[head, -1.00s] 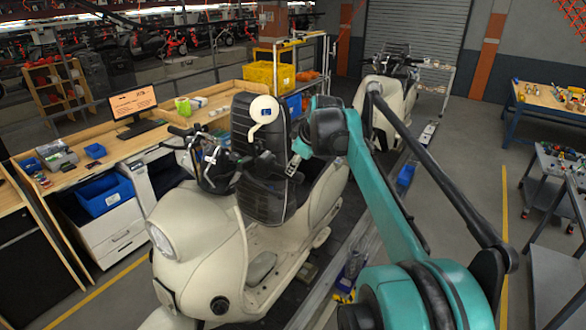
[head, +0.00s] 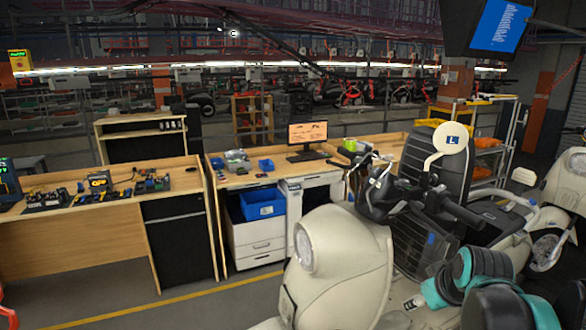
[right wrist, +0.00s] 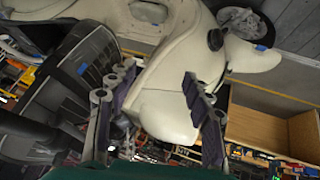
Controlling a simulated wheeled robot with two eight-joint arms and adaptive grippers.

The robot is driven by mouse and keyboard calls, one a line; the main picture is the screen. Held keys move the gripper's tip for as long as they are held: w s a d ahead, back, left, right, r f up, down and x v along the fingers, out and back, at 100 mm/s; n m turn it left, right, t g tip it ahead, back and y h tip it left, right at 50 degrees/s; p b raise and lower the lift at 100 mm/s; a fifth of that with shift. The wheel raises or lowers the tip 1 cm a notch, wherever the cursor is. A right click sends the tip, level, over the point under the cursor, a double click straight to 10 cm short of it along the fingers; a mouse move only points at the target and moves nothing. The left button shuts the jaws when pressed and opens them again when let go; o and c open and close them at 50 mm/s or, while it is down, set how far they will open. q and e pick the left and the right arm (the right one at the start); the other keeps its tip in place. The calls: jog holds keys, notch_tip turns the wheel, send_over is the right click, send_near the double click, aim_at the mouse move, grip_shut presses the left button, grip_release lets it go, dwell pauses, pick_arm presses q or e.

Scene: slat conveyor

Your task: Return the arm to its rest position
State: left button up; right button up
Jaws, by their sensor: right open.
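My right arm (head: 475,280) is teal and black and sits low at the right of the head view, in front of the cream scooter (head: 340,260). Its gripper does not show in that view. In the right wrist view my right gripper (right wrist: 156,84) is open, with its two fingers wide apart and nothing between them. The scooter's cream body (right wrist: 165,112) lies beyond the fingers, and the gap to it cannot be told. My left gripper is in neither view.
A workbench (head: 225,180) with a monitor (head: 307,133) and a blue bin (head: 262,203) stands behind the scooter. Another bench (head: 80,215) with tools is at the left.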

pick_arm(q)
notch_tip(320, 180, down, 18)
jog(key=b, duration=1.5)
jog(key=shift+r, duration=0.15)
pick_arm(e)
jog(key=s+a+f+m, duration=0.1)
jog(key=s+a+f, duration=0.2)
jog(key=f, duration=0.8)
jog(key=s+a+f+m, duration=0.1)
jog(key=s+a+f, duration=0.3)
jog(key=f, duration=0.7)
jog(key=s+a+f+m, duration=0.1)
jog(key=s+a+f, duration=0.3)
jog(key=s+f, duration=0.3)
notch_tip(320, 180, down, 4)
jog(key=shift+s+f+y, duration=0.2)
jog(key=shift+s+y, duration=0.1)
jog(key=shift+y, duration=0.1)
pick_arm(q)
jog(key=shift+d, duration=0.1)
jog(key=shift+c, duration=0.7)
pick_arm(e)
jog(key=c, duration=0.3)
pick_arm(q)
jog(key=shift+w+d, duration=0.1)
pick_arm(e)
jog(key=shift+d, duration=0.15)
jog(key=shift+c, duration=0.5)
